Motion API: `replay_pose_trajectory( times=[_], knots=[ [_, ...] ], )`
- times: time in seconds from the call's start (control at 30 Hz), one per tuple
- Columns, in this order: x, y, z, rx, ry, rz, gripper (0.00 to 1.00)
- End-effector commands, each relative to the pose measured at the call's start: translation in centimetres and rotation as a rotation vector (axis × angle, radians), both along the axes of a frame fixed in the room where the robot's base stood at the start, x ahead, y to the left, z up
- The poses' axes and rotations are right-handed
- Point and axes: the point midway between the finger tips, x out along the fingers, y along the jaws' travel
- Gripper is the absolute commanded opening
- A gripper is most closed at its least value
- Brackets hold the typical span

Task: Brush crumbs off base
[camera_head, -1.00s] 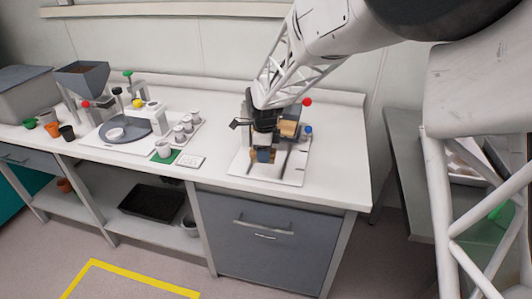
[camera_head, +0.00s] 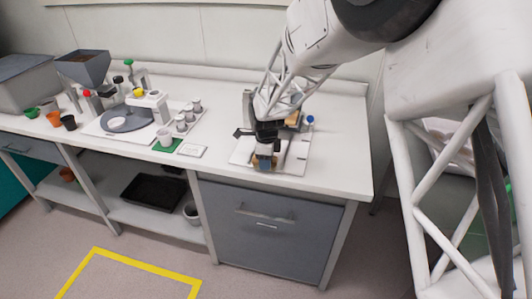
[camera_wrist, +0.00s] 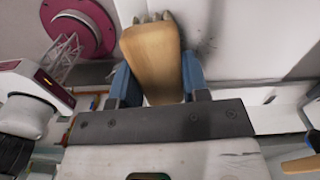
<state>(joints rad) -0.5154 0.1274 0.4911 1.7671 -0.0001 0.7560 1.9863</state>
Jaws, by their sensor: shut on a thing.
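My gripper (camera_head: 264,160) points down over the front part of the white base (camera_head: 295,164) on the bench. In the wrist view its blue fingers are shut on the wooden handle of a brush (camera_wrist: 152,62). Pale bristle tufts show at the brush's far end. A white surface lies beyond the bristles, with small dark specks like crumbs (camera_wrist: 207,45) to the right of the brush. I cannot tell whether the bristles touch the surface. The arm and gripper hide part of the base in the head view.
A blue knob (camera_head: 310,119) and a tan block (camera_head: 292,118) stand at the back of the base. To the left are a white card (camera_head: 190,150), a cup on a green mat (camera_head: 167,146), several small pots and a hopper (camera_head: 83,66). Bench right of the base is clear.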

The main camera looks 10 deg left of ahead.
Motion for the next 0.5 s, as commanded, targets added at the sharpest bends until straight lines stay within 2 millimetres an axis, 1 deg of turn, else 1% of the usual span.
replay_pose_trajectory(
  times=[0.03,0.07,0.23,0.3,0.4,0.43,0.5],
  knots=[
    [0.6,0.0,0.2,0.001,-0.002,-0.001,0.22],
    [0.9,0.0,0.4,0.0,-0.001,-0.001,0.19],
    [2.4,-0.1,-0.3,-0.001,0.001,-0.001,0.2],
    [3.1,0.0,0.0,0.0,-0.001,-0.001,0.2],
    [3.9,0.0,-0.5,0.0,0.001,-0.001,0.2],
    [4.2,0.0,0.0,0.001,-0.001,-0.001,0.2],
    [4.7,0.0,-0.2,0.0,0.0,-0.001,0.2]
  ],
)
